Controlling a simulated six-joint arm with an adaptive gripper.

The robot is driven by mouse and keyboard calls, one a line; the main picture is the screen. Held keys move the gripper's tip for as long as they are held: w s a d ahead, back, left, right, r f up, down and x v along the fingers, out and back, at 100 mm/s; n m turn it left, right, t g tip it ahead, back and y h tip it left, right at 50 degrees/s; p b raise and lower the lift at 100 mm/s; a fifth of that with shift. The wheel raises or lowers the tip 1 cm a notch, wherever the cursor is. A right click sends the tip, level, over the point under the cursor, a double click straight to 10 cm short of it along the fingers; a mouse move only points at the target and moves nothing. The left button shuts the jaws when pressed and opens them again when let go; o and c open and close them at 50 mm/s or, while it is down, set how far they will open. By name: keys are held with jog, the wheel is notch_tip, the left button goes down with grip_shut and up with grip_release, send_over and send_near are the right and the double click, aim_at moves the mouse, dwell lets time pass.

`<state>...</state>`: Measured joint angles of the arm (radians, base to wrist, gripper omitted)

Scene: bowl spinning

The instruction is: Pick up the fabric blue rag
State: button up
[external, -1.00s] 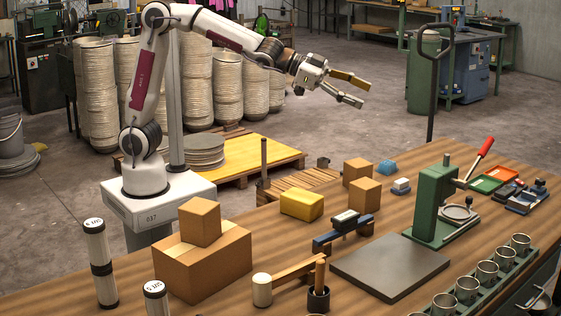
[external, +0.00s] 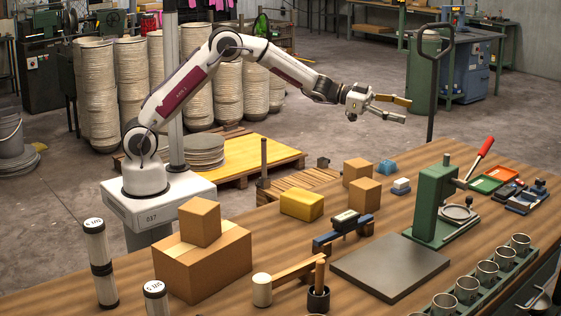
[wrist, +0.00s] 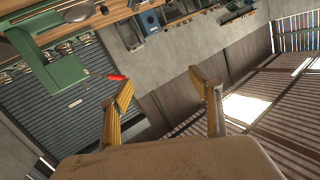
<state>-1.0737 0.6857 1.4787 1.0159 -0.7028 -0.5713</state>
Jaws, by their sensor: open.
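The blue rag (external: 386,167) is a small crumpled blue lump near the back edge of the wooden table in the external view, just right of a cardboard box. My gripper (external: 408,109) is open and empty, in the air above and slightly right of the rag, well clear of the table. In the wrist view my gripper (wrist: 165,88) shows two spread yellow fingers with nothing between them. I cannot make out the rag in the wrist view.
A green press (external: 433,205) with a red-handled lever (external: 480,157) rises to the right. A pallet jack handle (external: 433,90) stands behind the table.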

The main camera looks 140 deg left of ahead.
jog(key=t+h, duration=0.1)
jog(key=h, duration=0.1)
send_over(388, 166)
notch_tip(388, 166, down, 10)
jog(key=s+a+f+t+h, duration=0.1)
jog(key=s+f+h, duration=0.1)
jog(key=s+f, duration=1)
jog(key=shift+s+a+m+t, duration=0.25)
jog(key=shift+s+m+t, duration=0.05)
jog(key=shift+m, duration=0.1)
jog(key=shift+x, duration=1.35)
jog(key=shift+w, duration=0.15)
jog(key=shift+d+x, duration=0.15)
jog(key=shift+x, duration=1.05)
jog(key=shift+d+x, duration=0.2)
jog(key=shift+x, duration=1.05)
jog(key=shift+f, duration=0.15)
